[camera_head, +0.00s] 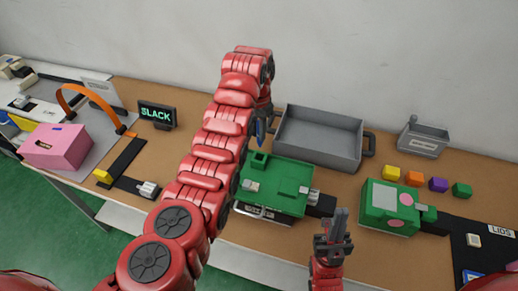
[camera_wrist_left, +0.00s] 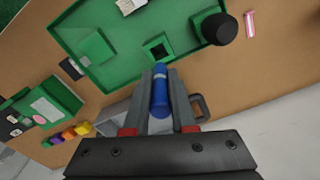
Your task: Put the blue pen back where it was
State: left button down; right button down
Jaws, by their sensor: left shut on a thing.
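My left gripper (camera_head: 262,118) is shut on the blue pen (camera_head: 260,132), which points down beside the near left corner of the grey bin. In the left wrist view, the blue pen (camera_wrist_left: 160,92) sits between the gripper's two grey fingers (camera_wrist_left: 162,100). Just beyond its end is a green square holder (camera_wrist_left: 157,47) with a dark opening. The holder stands at the edge of a green tray (camera_wrist_left: 85,20); the tray also shows in the head view (camera_head: 285,185). The pen appears apart from the holder. My right gripper (camera_head: 338,228) points up near the front edge; its finger gap is unclear.
A grey bin (camera_head: 320,138) stands behind the green tray. A green box (camera_head: 388,210) and several coloured cubes (camera_head: 414,178) are at right. A black cylinder (camera_wrist_left: 219,28) stands near the holder.

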aim_at(258, 140)
pick_arm(q)
jog(key=f+p, duration=0.1)
jog(key=s+f, duration=0.1)
jog(key=f, duration=0.1)
jog(key=shift+p, duration=0.4)
jog(key=f, duration=0.1)
jog(key=f+p, duration=0.1)
jog(key=f, duration=0.1)
jog(key=shift+w+f, duration=0.1)
jog(key=shift+w, duration=0.25)
jog(key=shift+f+p, duration=0.35)
jog(key=shift+f, duration=0.85)
jog(key=shift+f, duration=0.2)
jog(key=c, duration=0.7)
grip_release()
jog(key=shift+r, duration=0.1)
jog(key=shift+c, duration=0.2)
jog(key=shift+r, duration=0.1)
